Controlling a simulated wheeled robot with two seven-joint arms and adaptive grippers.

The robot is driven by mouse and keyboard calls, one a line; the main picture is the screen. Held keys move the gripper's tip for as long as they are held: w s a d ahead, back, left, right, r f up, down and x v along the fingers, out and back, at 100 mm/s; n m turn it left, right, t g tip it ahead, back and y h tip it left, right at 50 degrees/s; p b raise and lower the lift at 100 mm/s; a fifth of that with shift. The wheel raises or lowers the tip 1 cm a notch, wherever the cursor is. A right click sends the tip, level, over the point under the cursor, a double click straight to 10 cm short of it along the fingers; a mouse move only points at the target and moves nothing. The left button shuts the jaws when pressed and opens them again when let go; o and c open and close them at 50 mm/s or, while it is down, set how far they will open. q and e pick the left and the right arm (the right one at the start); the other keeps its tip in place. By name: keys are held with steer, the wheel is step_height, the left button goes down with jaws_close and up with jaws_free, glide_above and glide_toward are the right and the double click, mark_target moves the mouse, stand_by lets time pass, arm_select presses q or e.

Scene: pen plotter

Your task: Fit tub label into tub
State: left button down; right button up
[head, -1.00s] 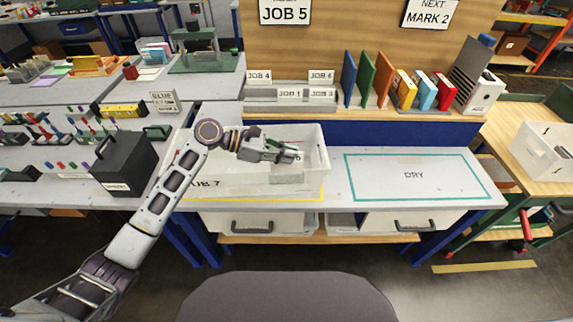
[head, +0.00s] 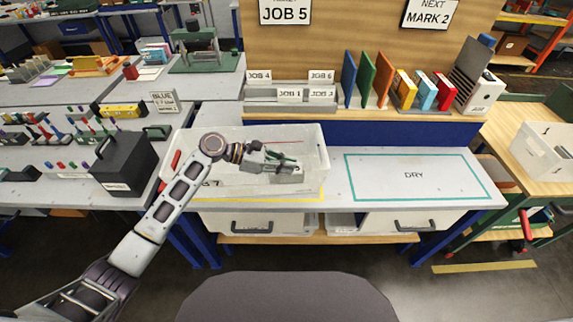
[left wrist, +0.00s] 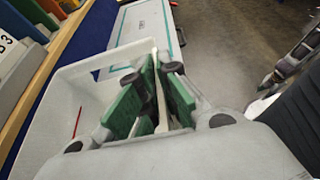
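The tub (head: 318,150) is a clear whitish open box on the bench, inside a yellow outline. My left gripper (head: 294,168) reaches over it from the left, and its fingers are low over the tub's right half. Whether the label touches the tub is hidden.
A label rack (head: 290,106) with JOB cards stands behind the tub, beside coloured binders (head: 375,80). A black box (head: 125,165) stands to the left. The DRY area (head: 413,175) on the right is clear. A sign above reads JOB 5 (head: 285,11).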

arm_select(q)
steer(key=c, duration=1.6)
jaws_free()
steer(key=shift+c, duration=0.2)
arm_select(e)
steer(key=shift+a, duration=0.15)
arm_select(q)
steer(key=shift+a+r, duration=0.25)
steer(key=shift+a, duration=0.3)
steer(key=v, duration=1.1)
steer(key=shift+b, duration=0.3)
arm_select(e)
steer(key=shift+w+d+f, duration=0.15)
steer(key=shift+d+f, duration=0.1)
steer(key=shift+d, duration=0.3)
steer(key=shift+d, duration=0.15)
